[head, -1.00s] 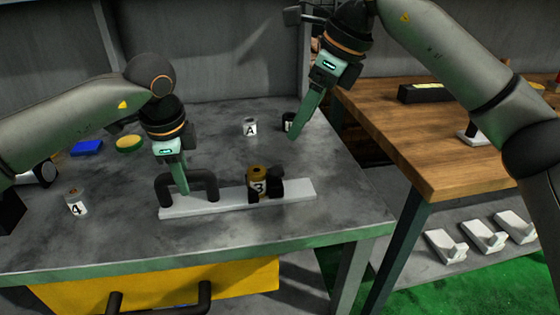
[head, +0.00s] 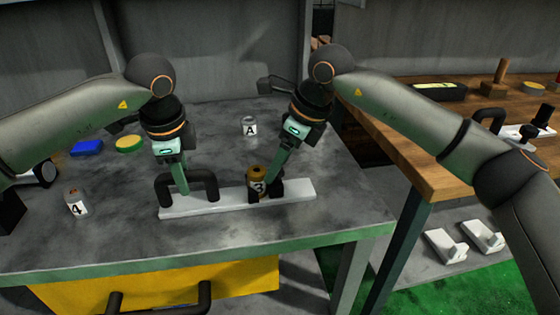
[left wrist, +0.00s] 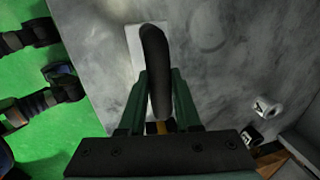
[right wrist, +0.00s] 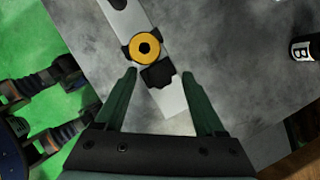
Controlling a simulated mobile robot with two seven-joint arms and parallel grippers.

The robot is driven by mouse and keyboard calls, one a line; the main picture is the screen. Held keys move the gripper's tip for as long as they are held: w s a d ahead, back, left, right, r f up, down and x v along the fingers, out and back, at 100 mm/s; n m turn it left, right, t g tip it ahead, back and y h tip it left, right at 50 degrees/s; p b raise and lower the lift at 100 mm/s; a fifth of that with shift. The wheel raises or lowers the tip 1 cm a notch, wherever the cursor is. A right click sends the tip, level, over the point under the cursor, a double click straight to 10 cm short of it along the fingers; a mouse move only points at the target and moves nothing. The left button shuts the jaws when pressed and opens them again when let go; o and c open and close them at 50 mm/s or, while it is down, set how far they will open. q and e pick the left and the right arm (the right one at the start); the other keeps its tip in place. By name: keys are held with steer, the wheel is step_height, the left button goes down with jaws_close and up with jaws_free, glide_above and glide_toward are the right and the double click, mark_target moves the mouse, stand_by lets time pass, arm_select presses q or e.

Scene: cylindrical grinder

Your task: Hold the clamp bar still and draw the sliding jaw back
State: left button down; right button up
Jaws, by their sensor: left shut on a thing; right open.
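The clamp bar (head: 303,189) is a white strip lying on the grey table, with a black arched handle (head: 213,185) at its left end. My left gripper (head: 184,191) is shut on the handle, which also shows between its fingers in the left wrist view (left wrist: 156,75). A brown cylinder marked 3 (head: 255,174) stands upright on the bar between black jaws. The sliding jaw (right wrist: 158,76) is the black block on the cylinder's side toward the bar's free end. My right gripper (right wrist: 159,80) is open, with its fingers to either side of this jaw; contact cannot be told.
Can A (head: 249,127) stands behind the bar and can 4 (head: 76,202) to its left. Can B (right wrist: 301,49) shows in the right wrist view. A blue block (head: 86,147) and a yellow-green disc (head: 130,143) lie at the back left. A wooden table (head: 420,160) stands at right.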

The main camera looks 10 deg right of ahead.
jaws_close()
stand_by(0.5)
stand_by(0.8)
